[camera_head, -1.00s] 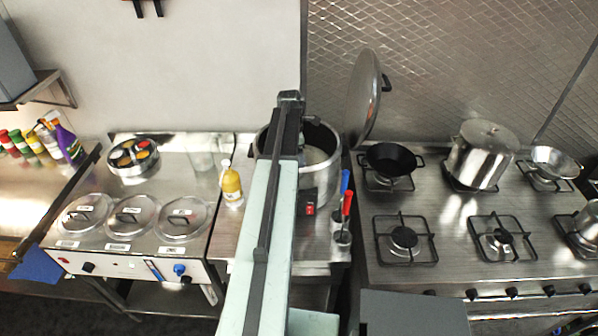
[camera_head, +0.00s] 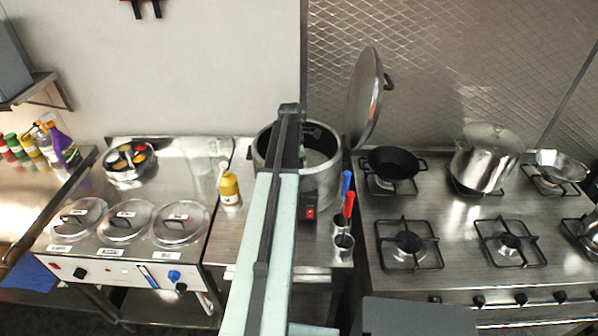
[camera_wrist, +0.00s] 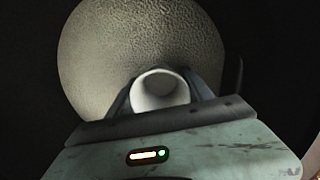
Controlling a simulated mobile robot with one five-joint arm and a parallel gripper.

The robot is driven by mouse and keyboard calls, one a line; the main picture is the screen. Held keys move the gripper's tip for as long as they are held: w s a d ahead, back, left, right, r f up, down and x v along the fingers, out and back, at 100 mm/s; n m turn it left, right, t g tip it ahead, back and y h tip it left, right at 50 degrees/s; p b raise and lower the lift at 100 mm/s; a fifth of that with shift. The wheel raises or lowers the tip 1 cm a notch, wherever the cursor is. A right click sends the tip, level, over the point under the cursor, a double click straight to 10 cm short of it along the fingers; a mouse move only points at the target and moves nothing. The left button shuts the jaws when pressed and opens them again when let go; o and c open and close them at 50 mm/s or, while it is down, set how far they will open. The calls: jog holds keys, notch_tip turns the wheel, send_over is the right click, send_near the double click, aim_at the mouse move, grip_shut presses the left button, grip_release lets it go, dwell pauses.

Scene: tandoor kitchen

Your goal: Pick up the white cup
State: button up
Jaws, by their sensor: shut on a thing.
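The white cup (camera_wrist: 160,104) shows in the wrist view as a pale round rim with a hollow middle. My gripper (camera_wrist: 160,82) is shut on it, with a dark finger on each side. A large round, pale, speckled surface lies beyond the cup, with darkness around it. In the head view my arm reaches over the big open steel pot (camera_head: 325,185). The cup cannot be made out there, and my arm hides part of the pot.
The pot's round lid (camera_head: 364,98) stands raised at its right. A yellow bottle (camera_head: 229,188) stands left of my arm. Red- and blue-handled tools stand in metal holders (camera_head: 343,248) at right. The stove (camera_head: 460,230) with pans is farther right.

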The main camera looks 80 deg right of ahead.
notch_tip(320, 180, up, 19)
jog(key=p, duration=1.9)
jog(key=d, duration=0.6)
jog(key=w+d, duration=0.1)
jog(key=d, duration=0.5)
jog(key=w+d+f+b, duration=0.1)
jog(key=d, duration=0.5)
jog(key=shift+w, duration=0.1)
